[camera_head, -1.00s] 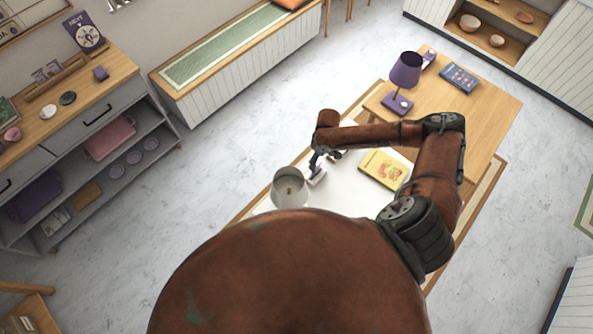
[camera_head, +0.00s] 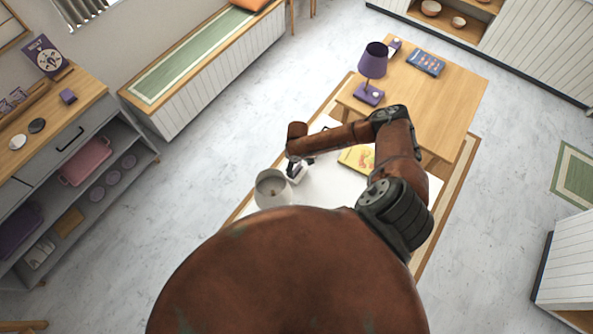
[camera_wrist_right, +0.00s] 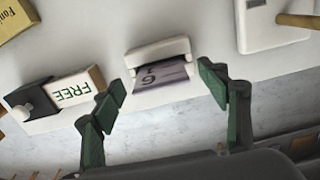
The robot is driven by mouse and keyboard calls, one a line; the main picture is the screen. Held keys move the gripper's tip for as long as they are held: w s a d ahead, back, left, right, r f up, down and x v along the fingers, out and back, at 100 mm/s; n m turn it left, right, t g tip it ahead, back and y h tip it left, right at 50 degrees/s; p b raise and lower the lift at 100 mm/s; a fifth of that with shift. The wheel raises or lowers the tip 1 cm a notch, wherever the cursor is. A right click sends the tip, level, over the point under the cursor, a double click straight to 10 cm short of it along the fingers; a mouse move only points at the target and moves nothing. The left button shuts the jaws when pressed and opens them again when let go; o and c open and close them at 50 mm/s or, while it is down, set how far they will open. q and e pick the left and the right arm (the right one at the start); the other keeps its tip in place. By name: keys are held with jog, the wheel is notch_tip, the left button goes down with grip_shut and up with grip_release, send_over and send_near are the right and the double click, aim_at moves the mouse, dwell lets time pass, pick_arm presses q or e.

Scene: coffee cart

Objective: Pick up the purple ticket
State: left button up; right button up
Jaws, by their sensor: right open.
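The purple ticket (camera_wrist_right: 160,76) shows in the right wrist view, printed with a dark figure. It sticks out of the slot of a small white dispenser (camera_wrist_right: 158,52) on the white tabletop. The dispenser also shows in the head view (camera_head: 297,176), beneath my right gripper; the ticket cannot be made out there. My right gripper (camera_wrist_right: 163,86) is open and empty. Its green fingertips stand on either side of the ticket, apart from it. My right arm partly hides this spot in the head view. My left gripper is in neither view.
A FREE sign block (camera_wrist_right: 72,92) with a dark knobbed piece stands left of the dispenser in the wrist view. A white box (camera_wrist_right: 262,28) stands to its right.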

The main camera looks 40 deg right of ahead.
jog(key=shift+c, duration=0.2)
jog(key=c, duration=0.8)
notch_tip(320, 180, up, 10)
jog(key=shift+f+b, duration=0.1)
jog(key=shift+b, duration=0.4)
jog(key=shift+r+p, duration=2.65)
jog(key=shift+p, duration=0.15)
